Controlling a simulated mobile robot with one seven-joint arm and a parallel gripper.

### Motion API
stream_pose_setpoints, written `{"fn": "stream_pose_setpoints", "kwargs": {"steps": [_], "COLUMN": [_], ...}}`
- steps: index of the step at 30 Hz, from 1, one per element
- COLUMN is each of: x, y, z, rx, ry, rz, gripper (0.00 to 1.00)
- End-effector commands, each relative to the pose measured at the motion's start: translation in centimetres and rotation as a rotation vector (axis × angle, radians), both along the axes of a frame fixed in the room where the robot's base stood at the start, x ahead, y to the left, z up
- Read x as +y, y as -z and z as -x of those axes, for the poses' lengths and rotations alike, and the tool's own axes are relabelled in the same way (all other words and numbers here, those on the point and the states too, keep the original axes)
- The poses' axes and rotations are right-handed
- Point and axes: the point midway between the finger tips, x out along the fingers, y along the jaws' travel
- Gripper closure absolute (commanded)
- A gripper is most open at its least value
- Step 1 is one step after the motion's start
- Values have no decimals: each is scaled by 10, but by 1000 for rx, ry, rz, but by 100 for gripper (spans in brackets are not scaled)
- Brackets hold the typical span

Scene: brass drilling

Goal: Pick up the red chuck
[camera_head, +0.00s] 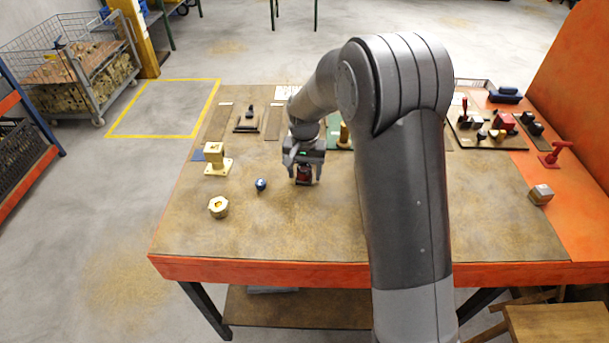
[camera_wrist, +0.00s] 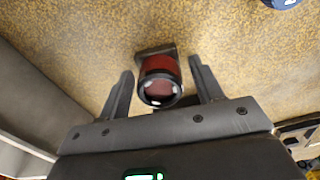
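The red chuck (camera_wrist: 158,80) shows in the wrist view as a red cylinder with a black ring and a dark squarish base. It stands on the brown bench top between my gripper's two fingers. My gripper (camera_wrist: 160,88) is open, with a visible gap between each finger and the chuck. In the head view my gripper (camera_head: 304,180) points down at the middle of the bench. A small red part of the chuck (camera_head: 303,172) shows there between the fingers, and the rest is hidden by my gripper.
A blue knob (camera_head: 261,184), a brass hex nut (camera_head: 218,207) and a brass flanged block (camera_head: 217,160) stand left of my gripper. A dark mat (camera_head: 484,134) with several tools lies at the right. A brass-grey block (camera_head: 540,194) and a red clamp (camera_head: 556,154) stand further right. The front bench is clear.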

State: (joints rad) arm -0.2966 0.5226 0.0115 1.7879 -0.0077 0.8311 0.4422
Motion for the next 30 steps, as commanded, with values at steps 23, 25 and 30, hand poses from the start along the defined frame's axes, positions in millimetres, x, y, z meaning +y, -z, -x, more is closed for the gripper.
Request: {"fn": "stream_pose_setpoints", "kwargs": {"steps": [23,25,30], "x": [0,0,0], "y": [-1,-1,-4], "z": [0,0,-1], "rx": [-2,-2,-3], "ry": [0,0,0], "rz": [-1,-1,-1], "gripper": [97,97,97]}}
